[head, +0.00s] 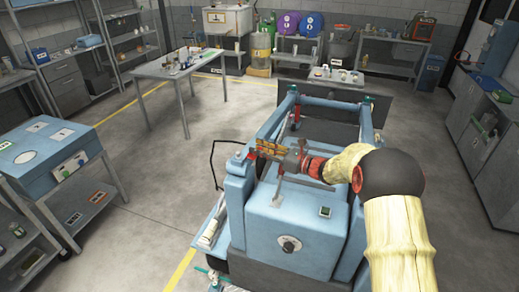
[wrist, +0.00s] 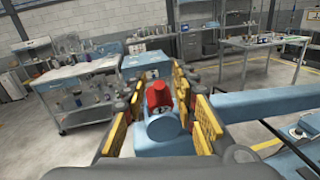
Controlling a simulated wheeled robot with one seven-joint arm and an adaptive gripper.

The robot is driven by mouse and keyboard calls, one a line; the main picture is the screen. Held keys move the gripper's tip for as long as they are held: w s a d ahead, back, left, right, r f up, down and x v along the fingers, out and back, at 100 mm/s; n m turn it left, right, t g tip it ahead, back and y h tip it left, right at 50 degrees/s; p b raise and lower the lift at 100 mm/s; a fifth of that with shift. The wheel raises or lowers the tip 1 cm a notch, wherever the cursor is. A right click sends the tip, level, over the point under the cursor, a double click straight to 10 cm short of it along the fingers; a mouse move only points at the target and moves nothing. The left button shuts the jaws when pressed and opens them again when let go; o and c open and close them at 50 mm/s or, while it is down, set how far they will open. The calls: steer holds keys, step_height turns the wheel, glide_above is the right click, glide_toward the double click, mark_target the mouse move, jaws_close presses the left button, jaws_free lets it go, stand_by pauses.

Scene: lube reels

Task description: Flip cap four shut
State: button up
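A red cap (wrist: 158,95) stands up on the rounded end of a blue post (wrist: 165,128) in the wrist view. I cannot read a number on it, so I cannot tell if it is cap four. My gripper (wrist: 163,103) is open, with its yellow-padded fingers to either side of the cap and a gap on both sides. In the head view my gripper (head: 258,149) points left, close to the top of the left front blue post (head: 239,168). The cap there is small and hard to make out.
A grey work table (head: 172,68) stands behind to the left, and a blue-topped bench (head: 45,150) stands at the left. Open floor lies between them.

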steer(key=c, duration=0.3)
steer(key=c, duration=0.4)
steer(key=shift+f, duration=0.1)
jaws_close()
